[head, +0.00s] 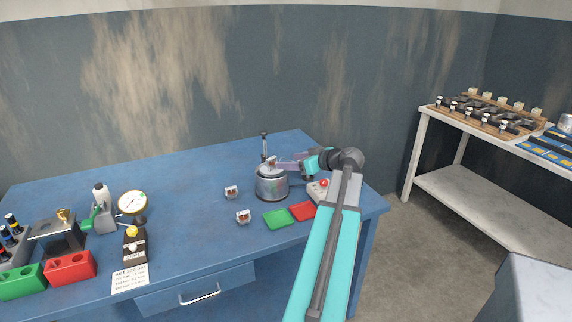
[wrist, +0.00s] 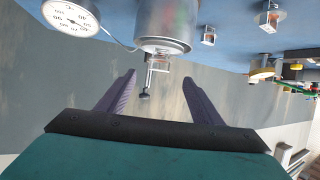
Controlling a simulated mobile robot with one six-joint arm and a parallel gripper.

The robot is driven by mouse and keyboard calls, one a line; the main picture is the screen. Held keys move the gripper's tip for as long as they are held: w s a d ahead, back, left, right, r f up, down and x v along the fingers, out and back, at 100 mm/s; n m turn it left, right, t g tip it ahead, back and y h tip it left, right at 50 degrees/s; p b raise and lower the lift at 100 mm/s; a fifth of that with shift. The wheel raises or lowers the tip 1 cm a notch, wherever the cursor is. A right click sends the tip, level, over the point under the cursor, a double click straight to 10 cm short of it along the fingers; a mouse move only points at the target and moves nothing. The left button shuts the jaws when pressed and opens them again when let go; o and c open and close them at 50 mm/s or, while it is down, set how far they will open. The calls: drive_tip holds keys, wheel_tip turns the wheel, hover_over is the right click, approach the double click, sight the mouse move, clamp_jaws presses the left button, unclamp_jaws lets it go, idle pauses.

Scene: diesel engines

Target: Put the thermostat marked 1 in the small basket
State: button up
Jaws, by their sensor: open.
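Two small whitish-metal thermostats (head: 231,191) (head: 243,216) stand on the blue table left of a metal pot (head: 271,188). They also show in the wrist view (wrist: 208,36) (wrist: 268,18); their marks are too small to read. My gripper (head: 276,163) is open at the pot's top, its purple fingers pointing left. In the wrist view my gripper (wrist: 158,66) has a small metallic piece (wrist: 161,64) and a thin rod with a dark knob (wrist: 144,96) showing between its fingers; I cannot tell whether they touch. I cannot make out the small basket for certain.
A gauge (head: 133,203) and red (head: 70,267) and green holders are at left. The table's middle is clear. A loaded shelf (head: 468,187) stands at right.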

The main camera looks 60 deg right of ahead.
drive_tip(key=shift+s+a+r, duration=0.1)
drive_tip(key=shift+s+r, duration=0.1)
drive_tip(key=shift+s, duration=0.3)
drive_tip(key=shift+r, duration=0.1)
idle(0.4)
